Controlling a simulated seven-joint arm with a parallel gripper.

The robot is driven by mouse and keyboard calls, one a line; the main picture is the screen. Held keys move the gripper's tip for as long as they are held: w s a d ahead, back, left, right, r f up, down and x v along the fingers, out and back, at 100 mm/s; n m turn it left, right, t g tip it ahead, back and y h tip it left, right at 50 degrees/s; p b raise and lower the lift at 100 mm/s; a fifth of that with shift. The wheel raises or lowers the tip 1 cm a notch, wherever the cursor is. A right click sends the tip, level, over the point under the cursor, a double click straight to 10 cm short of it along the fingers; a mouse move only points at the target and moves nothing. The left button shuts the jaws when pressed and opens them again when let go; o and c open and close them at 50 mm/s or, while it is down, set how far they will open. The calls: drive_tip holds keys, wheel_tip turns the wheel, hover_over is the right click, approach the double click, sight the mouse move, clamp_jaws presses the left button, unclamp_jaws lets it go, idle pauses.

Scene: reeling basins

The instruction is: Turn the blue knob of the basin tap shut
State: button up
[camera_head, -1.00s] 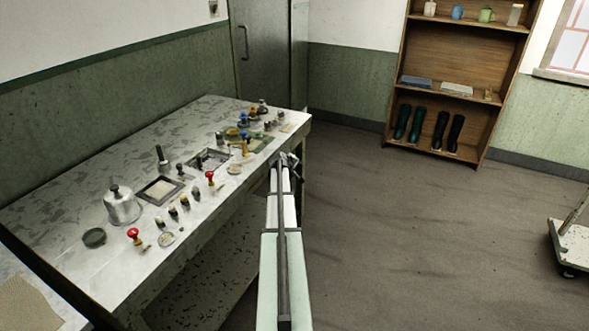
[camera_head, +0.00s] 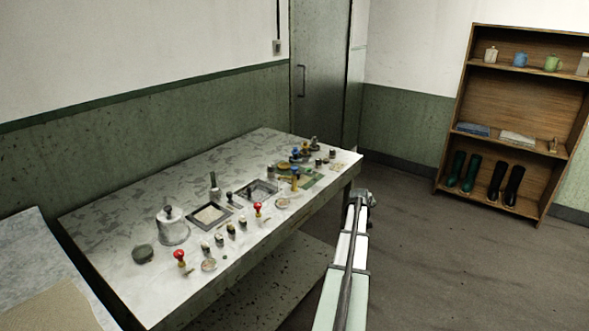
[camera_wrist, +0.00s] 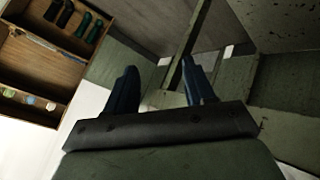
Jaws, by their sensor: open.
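My gripper (camera_wrist: 162,88) is open and empty in the wrist view, its two dark fingers apart with the floor and a table leg beyond them. In the head view my arm reaches up from the bottom, and its end is beside the right edge of the long table (camera_head: 110,243). The gripper's fingers cannot be made out there. No basin tap can be made out in either view. Small blue-topped items (camera_head: 295,152) stand at the table's far right end, too small to tell whether one is a tap knob.
The table carries red-knobbed stamps (camera_head: 258,208), a metal bell-shaped jar (camera_head: 172,229) and square trays. A wooden shelf (camera_head: 515,95) with boots and cups stands at the back right. A grey door (camera_head: 318,75) is behind the table. The floor (camera_head: 450,270) to the right is clear.

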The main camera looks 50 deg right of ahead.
drive_tip(key=w+a+r+m+t+y, duration=0.1)
drive_tip(key=w+a+m+t+y, duration=0.15)
drive_tip(key=a+m, duration=0.2)
drive_tip(key=m+t+y, duration=0.4)
drive_tip(key=m+t, duration=1)
drive_tip(key=m, duration=1.2)
approach(294, 167)
drive_tip(key=shift+g, duration=0.25)
drive_tip(key=w, duration=0.3)
drive_tip(key=w+d, duration=0.1)
drive_tip(key=w, duration=0.5)
drive_tip(key=shift+w+d+r, duration=0.15)
drive_tip(key=shift+w+d, duration=0.1)
drive_tip(key=shift+w, duration=0.1)
drive_tip(key=c, duration=1)
drive_tip(key=shift+o, duration=0.2)
